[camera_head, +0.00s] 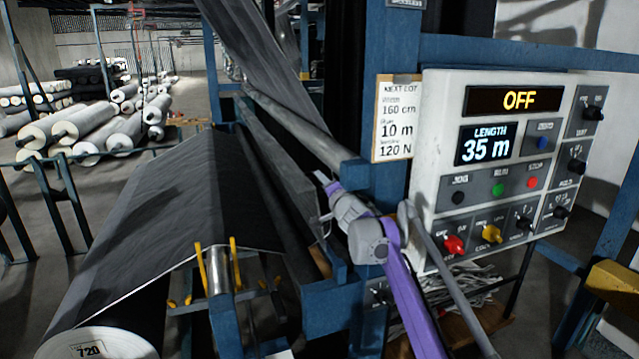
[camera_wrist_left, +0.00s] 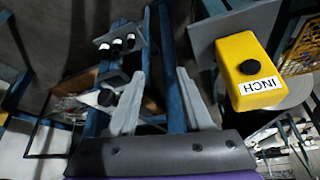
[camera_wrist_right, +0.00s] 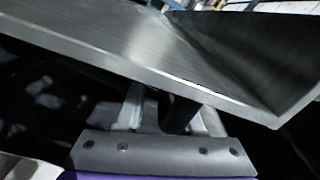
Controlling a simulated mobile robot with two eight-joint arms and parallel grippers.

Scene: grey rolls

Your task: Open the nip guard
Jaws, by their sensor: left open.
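The nip guard appears to be the long grey angled metal plate (camera_head: 285,165) beside the rollers in the head view. Its metal edge (camera_wrist_right: 150,70) fills the upper part of the right wrist view. My right gripper (camera_head: 325,182) is at the plate's near end in the head view. In the right wrist view its fingers (camera_wrist_right: 168,112) stand apart with a dark part between them. Their tips are hidden by the plate, so grip or contact cannot be told. My left gripper (camera_wrist_left: 162,75) is open and empty in its wrist view; the head view does not show it.
The control panel (camera_head: 450,215) at right reads OFF and LENGTH 35 m. Dark fabric (camera_head: 170,200) runs from a roll (camera_head: 95,345) at lower left. A blue post (camera_head: 385,110) stands close to my right arm. A yellow INCH box (camera_wrist_left: 245,65) is near my left gripper.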

